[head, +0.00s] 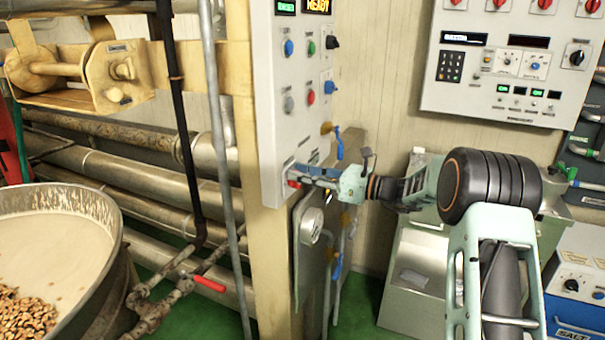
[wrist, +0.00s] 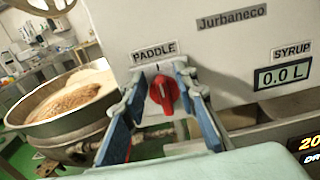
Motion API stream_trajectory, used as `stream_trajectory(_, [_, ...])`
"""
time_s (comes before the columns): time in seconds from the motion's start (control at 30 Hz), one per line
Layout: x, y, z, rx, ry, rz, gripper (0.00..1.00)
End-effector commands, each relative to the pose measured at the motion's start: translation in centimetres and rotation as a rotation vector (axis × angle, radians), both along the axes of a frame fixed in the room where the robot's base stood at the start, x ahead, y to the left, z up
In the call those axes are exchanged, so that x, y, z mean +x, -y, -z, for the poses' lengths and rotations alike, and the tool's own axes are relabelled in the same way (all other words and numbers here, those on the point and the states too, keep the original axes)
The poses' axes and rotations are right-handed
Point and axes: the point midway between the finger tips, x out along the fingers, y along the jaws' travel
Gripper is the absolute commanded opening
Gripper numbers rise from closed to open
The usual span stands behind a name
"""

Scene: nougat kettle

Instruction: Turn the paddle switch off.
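The paddle switch is a red rotary knob (wrist: 163,93) on the pale panel below the PADDLE label (wrist: 154,51). In the wrist view its grip ridge stands near upright, slightly tilted, below a small mark. In the head view the red knob (head: 293,183) shows at the cabinet's lower left. My gripper (head: 312,178) reaches it from the right. Its blue fingers (wrist: 161,79) are apart, one on each side of the knob. Both are very close to it; I cannot tell whether either touches.
The control cabinet (head: 283,130) carries several knobs and buttons above my gripper. A blue-handled valve (head: 339,148) is just right of it. A kettle (head: 113,232) with pale contents stands at left. A SYRUP display (wrist: 283,75) reads 0.0 L.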

Motion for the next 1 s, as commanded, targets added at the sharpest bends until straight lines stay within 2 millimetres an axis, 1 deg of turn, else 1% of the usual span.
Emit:
stream_trajectory(0.17, [0.00,0.00,0.01,0.000,0.000,0.000,0.27])
stream_trajectory(0.4, [-0.02,0.00,0.01,0.000,0.000,-0.001,0.00])
stream_trajectory(0.77, [-0.08,0.00,0.10,-0.006,0.016,-0.001,0.00])
stream_trajectory(1.0, [-0.30,-0.05,0.35,-0.040,0.112,0.000,0.00])
